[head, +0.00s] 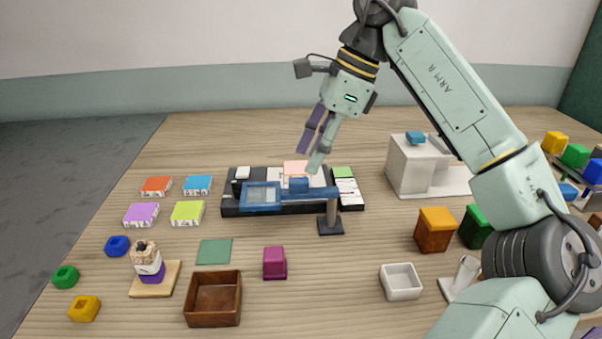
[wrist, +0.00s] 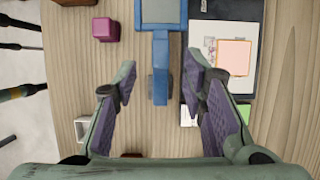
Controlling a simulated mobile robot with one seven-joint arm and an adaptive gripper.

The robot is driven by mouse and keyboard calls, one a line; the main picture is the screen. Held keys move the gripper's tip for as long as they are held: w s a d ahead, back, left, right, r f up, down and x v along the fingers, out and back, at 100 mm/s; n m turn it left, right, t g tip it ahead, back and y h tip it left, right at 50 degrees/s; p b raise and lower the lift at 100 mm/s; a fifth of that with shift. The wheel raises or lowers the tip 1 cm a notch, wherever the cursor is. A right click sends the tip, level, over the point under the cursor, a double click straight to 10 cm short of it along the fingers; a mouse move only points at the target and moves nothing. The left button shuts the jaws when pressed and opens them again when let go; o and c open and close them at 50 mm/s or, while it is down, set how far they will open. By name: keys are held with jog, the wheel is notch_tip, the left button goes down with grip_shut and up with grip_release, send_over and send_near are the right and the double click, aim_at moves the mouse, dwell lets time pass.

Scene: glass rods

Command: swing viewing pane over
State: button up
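The viewing pane (head: 262,197) is a blue frame with a pale window. In the head view it sits over the left part of a black tray (head: 229,208). A blue arm (head: 322,193) joins it to a dark post (head: 331,214) on the right. The pane also shows at the top of the wrist view (wrist: 160,11), with its blue arm (wrist: 161,55) running down the picture. My gripper (head: 308,160) is above the tray, fingers pointing down. In the wrist view its fingers (wrist: 162,76) are apart, with the blue arm visible between them; I see no contact.
A pink-topped card (head: 296,170) lies on the tray. Coloured tiles (head: 187,212) lie left of it. A white stepped block (head: 408,167) stands to the right. A brown box (head: 213,301), magenta block (head: 275,263) and white dish (head: 401,284) are in front.

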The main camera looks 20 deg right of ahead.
aim_at(299, 180)
jog(key=shift+x, duration=2.7)
jog(key=shift+c, duration=0.5)
grip_shut()
jog(key=shift+a, duration=0.1)
